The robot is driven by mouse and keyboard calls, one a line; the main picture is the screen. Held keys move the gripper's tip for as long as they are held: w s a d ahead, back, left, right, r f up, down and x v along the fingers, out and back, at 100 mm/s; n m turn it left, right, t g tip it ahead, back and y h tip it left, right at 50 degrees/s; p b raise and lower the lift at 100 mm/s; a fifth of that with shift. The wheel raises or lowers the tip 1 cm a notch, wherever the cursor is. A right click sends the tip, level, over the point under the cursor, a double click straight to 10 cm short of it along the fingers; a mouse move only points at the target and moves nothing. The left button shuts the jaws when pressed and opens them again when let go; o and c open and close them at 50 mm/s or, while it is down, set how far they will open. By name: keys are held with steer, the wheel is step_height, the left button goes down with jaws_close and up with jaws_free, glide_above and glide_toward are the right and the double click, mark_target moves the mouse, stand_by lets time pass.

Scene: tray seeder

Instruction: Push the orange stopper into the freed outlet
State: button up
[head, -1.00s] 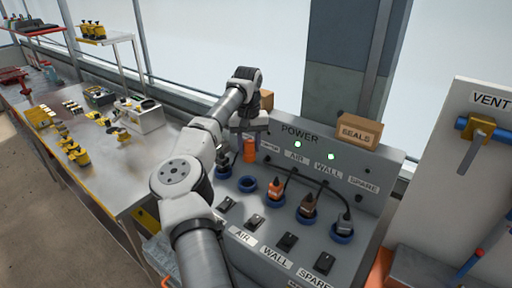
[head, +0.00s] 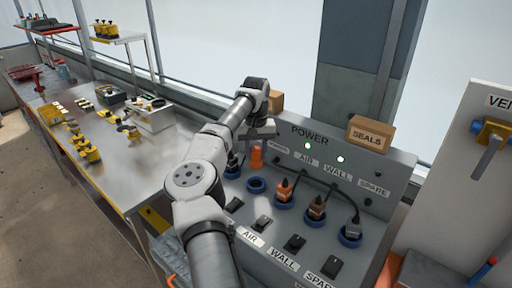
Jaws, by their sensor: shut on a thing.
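The orange stopper (head: 257,159) hangs upright below my gripper (head: 257,146), which is shut on its upper part. The stopper is above the panel face and appears apart from it. An empty blue-ringed outlet (head: 257,186) shows just below it in the picture, with no plug in it. The gap in depth between stopper and outlet is hard to judge. My fingers are small and partly hidden by the wrist.
A dark plug sits in the outlet to the left (head: 232,170). Switches (head: 263,223) line the front. A SEALS box (head: 370,133) stands on top.

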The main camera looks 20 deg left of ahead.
steer(key=shift+f+b, duration=0.95)
steer(key=shift+f, duration=3.1)
steer(key=shift+f+p, duration=0.3)
steer(key=shift+f, duration=0.35)
steer(key=o, duration=1.1)
steer(key=shift+r, duration=0.1)
step_height(320, 180, up, 14)
steer(key=b, duration=0.3)
steer(key=shift+s+f, duration=0.1)
steer(key=shift+f, duration=0.15)
